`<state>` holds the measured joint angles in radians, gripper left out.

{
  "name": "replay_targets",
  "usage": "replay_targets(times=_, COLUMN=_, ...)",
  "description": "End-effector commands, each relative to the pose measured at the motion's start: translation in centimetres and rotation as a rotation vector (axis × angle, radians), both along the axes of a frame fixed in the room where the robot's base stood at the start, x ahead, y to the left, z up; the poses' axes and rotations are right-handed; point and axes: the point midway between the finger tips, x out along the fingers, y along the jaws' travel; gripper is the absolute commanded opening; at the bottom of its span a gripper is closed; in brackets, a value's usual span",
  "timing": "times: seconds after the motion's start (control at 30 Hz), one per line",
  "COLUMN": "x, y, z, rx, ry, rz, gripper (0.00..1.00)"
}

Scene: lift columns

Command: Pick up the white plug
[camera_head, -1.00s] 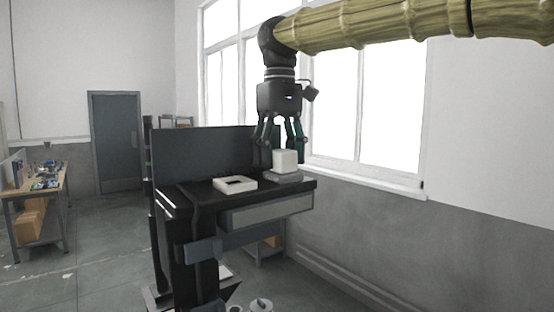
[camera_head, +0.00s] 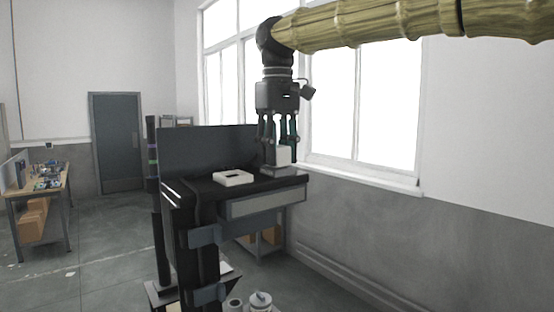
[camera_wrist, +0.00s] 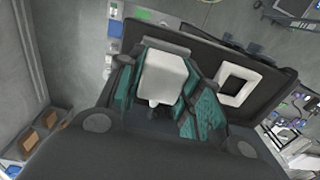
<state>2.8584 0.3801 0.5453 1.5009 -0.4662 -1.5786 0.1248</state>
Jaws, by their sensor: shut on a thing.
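The white plug (camera_head: 283,155) is a pale block at the right end of the black worktop, just above or on a low grey base (camera_head: 286,171); I cannot tell whether they touch. My gripper (camera_head: 279,155) points straight down over it, with its fingers on both sides of the plug. In the wrist view the white plug (camera_wrist: 161,76) sits between the teal finger pads of my gripper (camera_wrist: 160,92), which is shut on it. The plug's lower part is partly hidden there.
A white square frame with an opening (camera_head: 233,178) lies on the black worktop (camera_head: 207,190), left of the plug. A dark upright panel (camera_head: 205,150) stands behind it. White containers (camera_head: 260,301) stand below. A window wall is close behind on the right.

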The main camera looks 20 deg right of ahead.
Motion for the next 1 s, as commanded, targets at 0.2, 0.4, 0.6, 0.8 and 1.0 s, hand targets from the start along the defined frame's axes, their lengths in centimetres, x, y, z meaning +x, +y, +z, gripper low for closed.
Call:
replay_targets(times=0.2, x=-0.1, y=0.0, z=0.1, rx=0.000, ry=0.001, rz=0.001, gripper=0.14)
replay_targets(times=0.4, x=0.0, y=0.1, z=0.5, rx=-0.001, ry=-0.001, rz=0.000, gripper=0.14)
replay_targets(times=0.6, x=0.0, y=0.1, z=1.8, rx=-0.001, ry=-0.004, rz=0.000, gripper=0.14)
replay_targets(times=0.8, x=0.0, y=0.1, z=3.5, rx=-0.002, ry=-0.002, rz=0.000, gripper=0.14)
replay_targets(times=1.0, x=-2.1, y=0.9, z=3.6, rx=-0.001, ry=-0.001, rz=0.001, gripper=0.14)
